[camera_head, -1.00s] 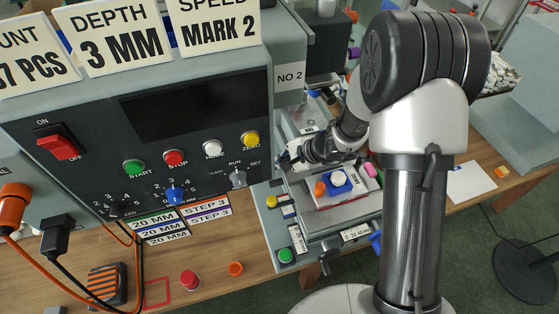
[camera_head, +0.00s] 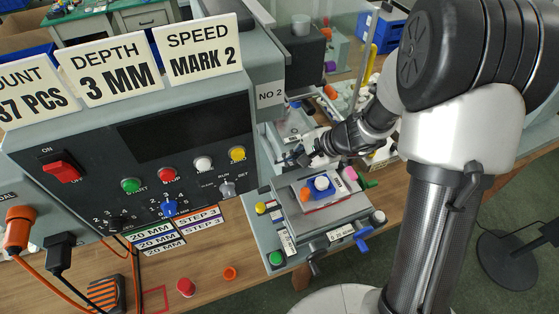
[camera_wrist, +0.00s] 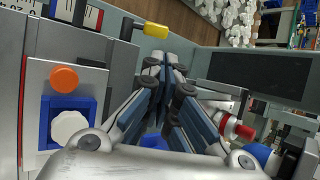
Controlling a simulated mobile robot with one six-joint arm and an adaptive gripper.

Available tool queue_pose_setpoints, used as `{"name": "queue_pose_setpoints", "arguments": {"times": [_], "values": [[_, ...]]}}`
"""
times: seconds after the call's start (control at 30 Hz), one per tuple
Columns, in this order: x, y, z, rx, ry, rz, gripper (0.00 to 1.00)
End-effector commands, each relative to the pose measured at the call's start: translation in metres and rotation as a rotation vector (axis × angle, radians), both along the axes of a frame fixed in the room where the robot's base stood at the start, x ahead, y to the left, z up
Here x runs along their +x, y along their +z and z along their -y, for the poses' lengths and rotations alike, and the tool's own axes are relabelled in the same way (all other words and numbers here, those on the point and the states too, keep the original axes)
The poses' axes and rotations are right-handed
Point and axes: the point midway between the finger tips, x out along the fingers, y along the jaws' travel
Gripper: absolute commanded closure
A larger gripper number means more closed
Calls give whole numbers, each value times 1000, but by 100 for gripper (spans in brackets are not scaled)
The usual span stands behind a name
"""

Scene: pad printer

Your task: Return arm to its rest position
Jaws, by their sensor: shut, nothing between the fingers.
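My arm reaches in from the right of the head view, its upper joint large in front. My gripper (camera_head: 305,157) is at the back of the pad printer's slide table (camera_head: 344,215), to the left of my wrist. In the wrist view my gripper (camera_wrist: 168,68) shows its two fingers closed together, with nothing between them. The gripper appears clear of these parts.
The control box (camera_head: 130,140) with its switch, buttons and signs stands on the left. An orange ring (camera_head: 231,273) and a red button (camera_head: 186,287) lie on the wooden table in front.

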Motion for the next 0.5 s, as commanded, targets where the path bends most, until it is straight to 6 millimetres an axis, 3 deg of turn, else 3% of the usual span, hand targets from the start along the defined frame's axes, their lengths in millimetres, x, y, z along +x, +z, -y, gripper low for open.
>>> {"name": "queue_pose_setpoints", "arguments": {"times": [0.5], "values": [[-4,9,7,0,1,-1,100]]}}
